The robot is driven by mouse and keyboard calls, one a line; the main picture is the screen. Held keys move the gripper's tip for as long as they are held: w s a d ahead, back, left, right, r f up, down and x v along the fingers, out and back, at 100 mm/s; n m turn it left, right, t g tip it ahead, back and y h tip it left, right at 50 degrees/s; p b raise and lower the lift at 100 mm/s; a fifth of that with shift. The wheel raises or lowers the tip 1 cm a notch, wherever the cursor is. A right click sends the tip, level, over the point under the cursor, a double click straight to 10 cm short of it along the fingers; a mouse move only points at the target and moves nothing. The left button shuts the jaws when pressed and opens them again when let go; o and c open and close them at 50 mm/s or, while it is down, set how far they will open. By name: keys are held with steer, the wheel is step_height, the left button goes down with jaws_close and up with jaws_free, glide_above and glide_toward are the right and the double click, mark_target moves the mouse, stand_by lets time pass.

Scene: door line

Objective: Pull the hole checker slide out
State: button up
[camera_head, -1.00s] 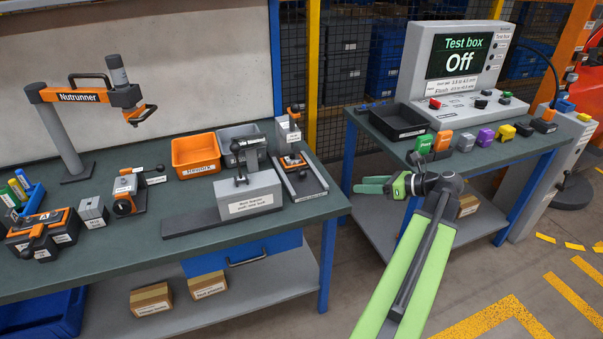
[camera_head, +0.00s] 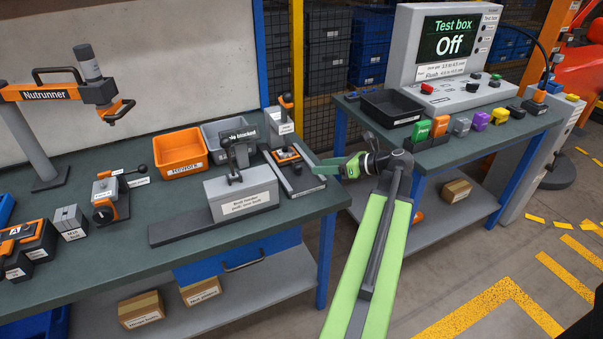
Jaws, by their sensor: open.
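Near the right end of the left bench stands a fixture (camera_head: 297,187) with a dark base plate, an orange-and-white piece on it and a grey tower with an orange-tipped lever behind. A dark sign (camera_head: 240,134) ending in "blocked" stands just left of it. This fixture looks like the hole checker, but I cannot read its name, and I cannot make out the slide apart from the plate. My gripper (camera_head: 327,168) is open and empty, its green fingers pointing left at the fixture's right edge. I cannot tell whether they touch it.
A grey block on a dark base (camera_head: 241,194) stands left of the fixture. An orange bin (camera_head: 180,152) and a grey bin are behind. The right bench holds a black tray (camera_head: 392,108), coloured blocks and the test box (camera_head: 455,48), reading "Off". A floor gap separates the benches.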

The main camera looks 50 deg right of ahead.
mark_target(301, 167)
steer(key=b+x, duration=0.2)
steer(key=x, duration=0.7)
steer(key=shift+w+d+b, duration=0.1)
steer(key=shift+w+b, duration=0.05)
steer(key=shift+b, duration=0.25)
jaws_close()
stand_by(0.7)
